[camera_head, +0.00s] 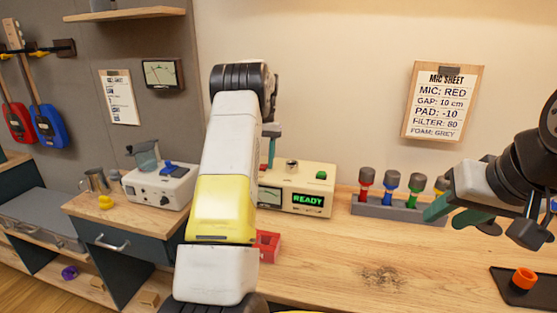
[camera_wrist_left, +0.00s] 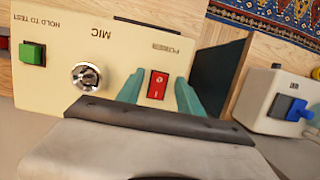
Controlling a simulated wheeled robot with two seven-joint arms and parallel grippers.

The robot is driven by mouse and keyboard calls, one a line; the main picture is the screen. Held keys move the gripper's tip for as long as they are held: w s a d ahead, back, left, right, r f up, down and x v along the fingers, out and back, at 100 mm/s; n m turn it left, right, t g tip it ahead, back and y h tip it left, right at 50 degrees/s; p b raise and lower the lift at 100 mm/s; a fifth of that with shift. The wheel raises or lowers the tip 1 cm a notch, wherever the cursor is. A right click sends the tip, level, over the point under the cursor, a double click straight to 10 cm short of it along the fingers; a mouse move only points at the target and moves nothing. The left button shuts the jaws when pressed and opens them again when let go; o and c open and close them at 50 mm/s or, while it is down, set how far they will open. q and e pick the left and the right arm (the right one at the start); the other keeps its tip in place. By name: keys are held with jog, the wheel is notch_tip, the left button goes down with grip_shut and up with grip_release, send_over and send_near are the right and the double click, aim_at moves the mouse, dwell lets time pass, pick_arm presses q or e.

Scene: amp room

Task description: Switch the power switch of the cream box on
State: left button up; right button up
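The cream box (camera_head: 318,176) stands on the wooden counter against the wall. Its display reads READY in green, and my left arm hides part of it. In the left wrist view the cream box's panel (camera_wrist_left: 120,55) appears upside down. Its red power switch (camera_wrist_left: 158,84) sits under the POWER label. My left gripper (camera_wrist_left: 160,77) is open, with one teal finger on each side of the switch. I cannot tell whether they touch the panel or which way the switch is set. My right gripper (camera_head: 450,217) is open and empty over the counter at the right.
The panel also has a silver MIC knob (camera_wrist_left: 86,76) and a green button (camera_wrist_left: 32,53). A grey rack (camera_head: 395,208) of coloured microphones stands right of the box. A white device (camera_head: 160,187) stands left. A red tray (camera_head: 268,246) lies in front; a black tray (camera_head: 510,285) lies front right.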

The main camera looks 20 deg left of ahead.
aim_at(264, 165)
pick_arm(q)
jog(key=v, duration=0.6)
jog(key=shift+w+r, duration=0.1)
jog(key=shift+v, duration=0.75)
jog(key=shift+r, duration=0.15)
jog(key=s+d+r+t, duration=0.3)
jog(key=s+d+r, duration=0.25)
jog(key=s, duration=0.25)
jog(key=s+d+r+t, duration=0.2)
jog(key=s+d+r, duration=0.2)
jog(key=s+r, duration=0.3)
jog(key=s+d+f+t+h, duration=0.1)
jog(key=s+d+f+t, duration=0.1)
jog(key=s, duration=0.8)
jog(key=s+d+f+m+t+h, duration=0.1)
jog(key=s+d+f, duration=0.4)
jog(key=s, duration=0.5)
jog(key=shift+d+f+t, duration=0.3)
jog(key=shift+d+t, duration=0.1)
jog(key=shift+t, duration=0.2)
